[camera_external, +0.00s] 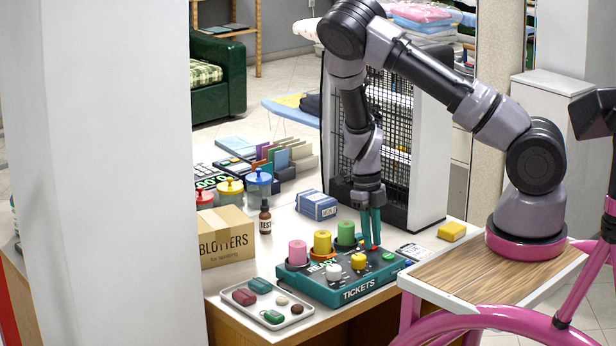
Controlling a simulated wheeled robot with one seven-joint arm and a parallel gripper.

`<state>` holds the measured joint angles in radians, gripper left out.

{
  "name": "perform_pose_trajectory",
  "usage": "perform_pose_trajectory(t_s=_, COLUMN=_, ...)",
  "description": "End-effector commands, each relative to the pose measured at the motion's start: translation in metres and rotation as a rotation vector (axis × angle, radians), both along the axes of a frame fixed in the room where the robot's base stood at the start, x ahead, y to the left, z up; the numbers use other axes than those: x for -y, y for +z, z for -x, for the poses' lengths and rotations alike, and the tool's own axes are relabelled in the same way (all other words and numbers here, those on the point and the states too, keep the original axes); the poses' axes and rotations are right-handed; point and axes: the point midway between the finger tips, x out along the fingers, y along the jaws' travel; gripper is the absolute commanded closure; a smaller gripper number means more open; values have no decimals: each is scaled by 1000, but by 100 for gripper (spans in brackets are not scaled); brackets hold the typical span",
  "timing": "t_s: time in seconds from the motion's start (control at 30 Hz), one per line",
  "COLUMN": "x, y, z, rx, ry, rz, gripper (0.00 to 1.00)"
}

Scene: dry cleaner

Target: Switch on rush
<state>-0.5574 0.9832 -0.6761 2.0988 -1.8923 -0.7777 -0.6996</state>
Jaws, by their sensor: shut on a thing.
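A teal control box (342,287) marked TICKETS and READY sits near the counter's front edge. Pink (297,252), yellow (322,242) and green (346,233) cylinders stand along its back. A white knob (333,272), a yellow knob (358,261) and a green button (389,256) are on its top. My gripper (372,246) points straight down over the box's right rear part. Its teal fingers are close together on a small red piece (375,248), mostly hidden between the fingertips. I cannot read any rush label.
A white tray (250,321) with small items lies left of the box, a BLOTTERS carton (226,246) behind it. A brown bottle (265,217) and a blue packet (316,205) stand behind. A black wire grid (385,130) rises close behind my gripper. A yellow block (452,231) lies right.

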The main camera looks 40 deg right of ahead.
Motion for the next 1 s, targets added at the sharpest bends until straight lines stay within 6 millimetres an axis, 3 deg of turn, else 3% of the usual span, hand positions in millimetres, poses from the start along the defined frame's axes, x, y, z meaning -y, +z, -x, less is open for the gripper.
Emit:
perform_pose_trajectory(t_s=0.4, x=0, y=0, z=1, rx=37, ry=1, rz=4, gripper=100)
perform_pose_trajectory(t_s=0.43, x=0, y=0, z=1, rx=36, ry=1, rz=4, gripper=71)
perform_pose_trajectory(t_s=0.5, x=0, y=0, z=1, rx=36, ry=1, rz=4, gripper=45)
perform_pose_trajectory(t_s=0.83, x=0, y=1, z=1, rx=36, ry=1, rz=4, gripper=45)
perform_pose_trajectory(t_s=1.0, x=0, y=19, z=-2, rx=39, ry=1, rz=4, gripper=45)
